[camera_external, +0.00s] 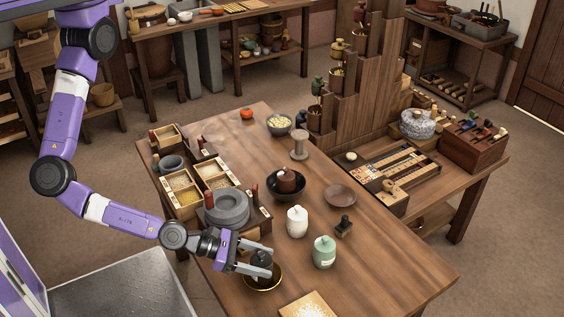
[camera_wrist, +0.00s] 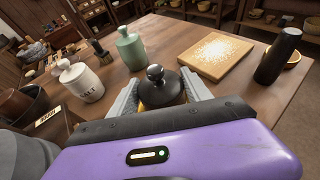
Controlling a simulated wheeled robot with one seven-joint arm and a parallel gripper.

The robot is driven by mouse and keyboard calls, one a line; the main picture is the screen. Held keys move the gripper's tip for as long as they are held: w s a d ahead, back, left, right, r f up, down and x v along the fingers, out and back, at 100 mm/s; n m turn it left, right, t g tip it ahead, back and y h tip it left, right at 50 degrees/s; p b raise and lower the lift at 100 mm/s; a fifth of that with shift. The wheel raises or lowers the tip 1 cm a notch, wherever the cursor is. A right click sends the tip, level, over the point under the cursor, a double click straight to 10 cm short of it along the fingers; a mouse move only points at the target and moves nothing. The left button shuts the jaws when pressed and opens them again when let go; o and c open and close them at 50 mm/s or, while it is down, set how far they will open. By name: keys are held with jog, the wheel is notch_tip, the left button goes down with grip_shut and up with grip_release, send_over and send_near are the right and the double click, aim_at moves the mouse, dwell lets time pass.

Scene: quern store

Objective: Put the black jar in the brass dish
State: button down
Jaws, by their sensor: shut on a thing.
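My gripper (camera_external: 261,266) is low over the front edge area of the table and is shut on the black jar (camera_external: 263,256). In the wrist view the jar (camera_wrist: 161,87), with its round knob lid, stands upright between the two grey fingers. The brass dish (camera_external: 263,290) shows as a yellow rim around and below the fingertips, so the jar is over or inside it. Whether the jar's base touches the dish is hidden by my fingers.
A green jar (camera_external: 324,252) and a white jar (camera_external: 297,221) stand close to the right.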

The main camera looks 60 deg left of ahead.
jog(key=shift+c, duration=2.3)
grip_release()
jog(key=shift+r, duration=0.1)
jog(key=v, duration=1.2)
jog(key=shift+b, duration=0.35)
jog(key=shift+a, duration=0.1)
